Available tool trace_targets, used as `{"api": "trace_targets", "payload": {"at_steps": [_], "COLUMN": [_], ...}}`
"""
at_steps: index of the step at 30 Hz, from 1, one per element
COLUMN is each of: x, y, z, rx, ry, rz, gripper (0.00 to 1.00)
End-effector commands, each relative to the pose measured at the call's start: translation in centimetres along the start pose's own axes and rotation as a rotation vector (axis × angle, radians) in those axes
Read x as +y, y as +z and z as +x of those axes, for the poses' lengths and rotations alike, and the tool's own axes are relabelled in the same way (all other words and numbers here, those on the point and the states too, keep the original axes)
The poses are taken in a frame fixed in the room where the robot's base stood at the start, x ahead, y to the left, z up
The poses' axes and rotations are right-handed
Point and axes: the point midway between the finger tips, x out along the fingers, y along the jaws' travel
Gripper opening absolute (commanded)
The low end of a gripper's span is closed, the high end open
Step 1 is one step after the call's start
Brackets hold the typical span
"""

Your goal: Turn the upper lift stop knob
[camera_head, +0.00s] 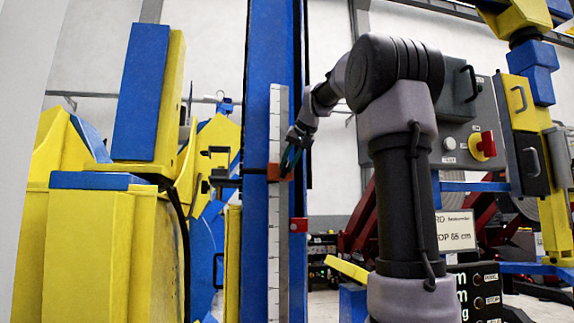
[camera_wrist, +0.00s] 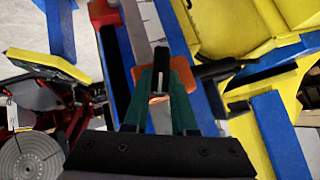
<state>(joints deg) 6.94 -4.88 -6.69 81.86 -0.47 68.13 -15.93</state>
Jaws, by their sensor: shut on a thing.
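The upper lift stop is an orange block (camera_head: 273,172) on a white ruled scale (camera_head: 274,215) along a blue column. It also shows in the wrist view (camera_wrist: 182,73), behind my fingertips. My gripper (camera_head: 287,160) reaches it from the right. In the wrist view my gripper's green fingers (camera_wrist: 160,82) converge on the small dark knob (camera_wrist: 160,72) in front of the orange block and are shut on it. The fingers hide most of the knob, so its turn angle cannot be told.
A red stop block (camera_head: 298,225) sits lower on the column. A dark bracket (camera_head: 226,181) juts left beside the orange block. Yellow and blue machine parts (camera_head: 110,230) stand at left. A grey panel with a red switch (camera_head: 482,146) is at right, behind my arm.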

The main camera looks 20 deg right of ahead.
Motion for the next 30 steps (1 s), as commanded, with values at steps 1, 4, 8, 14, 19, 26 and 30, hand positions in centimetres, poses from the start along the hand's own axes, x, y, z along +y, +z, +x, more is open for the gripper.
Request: {"api": "trace_targets", "payload": {"at_steps": [1, 4, 8, 14, 19, 26, 30], "x": [0.25, 0.39, 0.47, 0.44, 0.44, 0.42, 0.39], "y": [0.03, 0.03, 0.05, 0.02, 0.02, 0.01, -0.05], "z": [0.02, 0.02, 0.04, 0.01, 0.01, 0.01, -0.05], "rx": [-0.001, -0.001, -0.001, 0.000, 0.000, 0.000, 0.001], "ry": [-0.028, -0.082, -0.122, -0.132, -0.131, -0.131, -0.131], "rz": [0.032, 0.086, 0.125, 0.133, 0.133, 0.132, 0.132], "gripper": [0.00, 0.00, 0.00, 0.00, 0.36, 0.55, 0.55]}}
